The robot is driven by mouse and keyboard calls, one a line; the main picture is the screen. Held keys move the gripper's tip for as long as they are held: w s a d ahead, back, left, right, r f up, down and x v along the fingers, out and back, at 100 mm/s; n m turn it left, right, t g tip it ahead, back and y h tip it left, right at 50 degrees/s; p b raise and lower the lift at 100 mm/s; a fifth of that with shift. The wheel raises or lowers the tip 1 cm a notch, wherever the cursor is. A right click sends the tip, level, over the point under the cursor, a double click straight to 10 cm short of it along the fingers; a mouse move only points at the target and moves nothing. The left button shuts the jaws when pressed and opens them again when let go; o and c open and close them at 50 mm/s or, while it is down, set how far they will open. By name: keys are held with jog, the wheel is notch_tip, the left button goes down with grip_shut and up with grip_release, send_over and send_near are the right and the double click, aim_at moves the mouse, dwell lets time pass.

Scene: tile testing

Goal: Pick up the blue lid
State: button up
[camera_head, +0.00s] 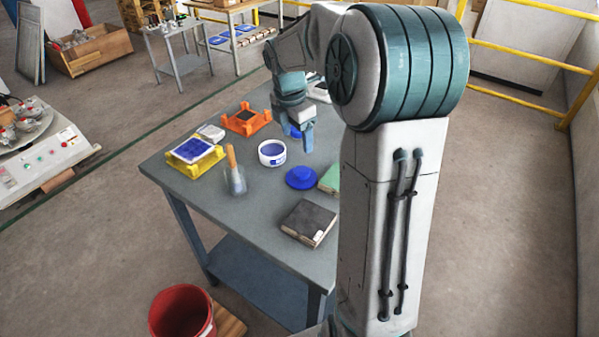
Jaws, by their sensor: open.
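The blue lid (301,178) is a round disc with a raised middle. My gripper (301,136) points down above the table, behind the lid and to the right of the tub. It is open, and I see nothing held in it. It is apart from the lid. The gap between its fingers is small in this view, and part of my arm hides the right side of the table.
A jar with a wooden-handled tool (233,170) stands left of the lid. A green block (329,179) lies close on its right and a dark boxed stack (308,223) in front. Yellow (183,165) and orange (238,126) tile holders stand further left and back. A red bucket (182,314) is on the floor.

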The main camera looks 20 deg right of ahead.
jog(key=w+n, duration=0.1)
send_over(302, 171)
jog(key=f, duration=0.9)
jog(key=shift+s+a+f, duration=0.15)
jog(key=shift+s+a, duration=0.15)
jog(key=shift+a, duration=0.05)
jog(key=f, duration=0.4)
jog(key=shift+w+d+f+p, duration=0.2)
jog(key=shift+w+f+p, duration=0.1)
jog(key=shift+f+p, duration=0.1)
jog(key=c, duration=1.1)
